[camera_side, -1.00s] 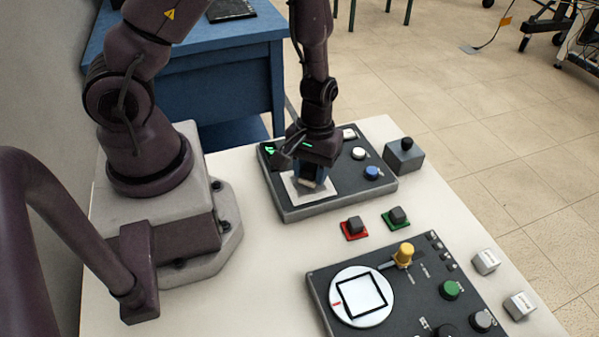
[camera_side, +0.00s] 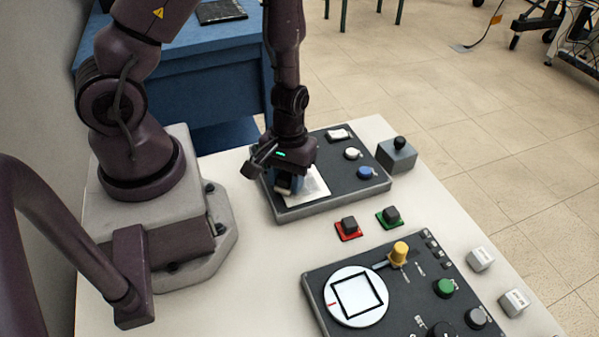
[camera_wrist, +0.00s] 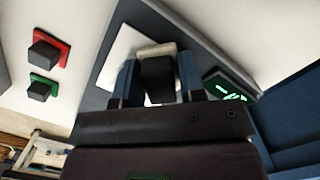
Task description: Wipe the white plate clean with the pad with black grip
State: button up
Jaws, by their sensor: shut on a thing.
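The white plate (camera_side: 316,184) is a flat white square set on the near-left part of the dark rear panel. My gripper (camera_side: 287,184) is over the left side of this plate, pointing down. In the wrist view, the two fingers of my gripper (camera_wrist: 157,80) are shut on the black grip (camera_wrist: 157,72) of a pale pad (camera_wrist: 155,50). The pad is at the plate (camera_wrist: 120,57), towards one edge of it; I cannot tell whether it touches. The gripper hides part of the plate, and I cannot make out any marks clearly.
The rear panel (camera_side: 340,195) also carries a white button (camera_side: 353,153), a blue button (camera_side: 366,173) and a green-lit display (camera_wrist: 230,88). Black cubes on red (camera_side: 348,226) and green (camera_side: 390,216) squares stand in front. A grey block with a black knob (camera_side: 398,155) stands right.

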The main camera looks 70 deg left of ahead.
aim_at(312, 246)
jog(key=shift+s+r, duration=0.1)
jog(key=shift+s, duration=0.35)
jog(key=shift+w+r, duration=0.15)
jog(key=shift+r, duration=3.7)
jog(key=shift+d, duration=0.1)
jog(key=d+f+m, duration=0.1)
jog(key=d+f, duration=0.1)
jog(key=d, duration=0.2)
jog(key=w+d+f+m, duration=0.1)
jog(key=d+f+m, duration=0.1)
jog(key=d, duration=0.2)
jog(key=d+f+m, duration=0.1)
jog(key=d+f, duration=0.2)
jog(key=d, duration=0.1)
jog(key=shift+w+y, duration=0.15)
jog(key=shift+y, duration=0.15)
jog(key=shift+f, duration=2.05)
jog(key=shift+f, duration=0.15)
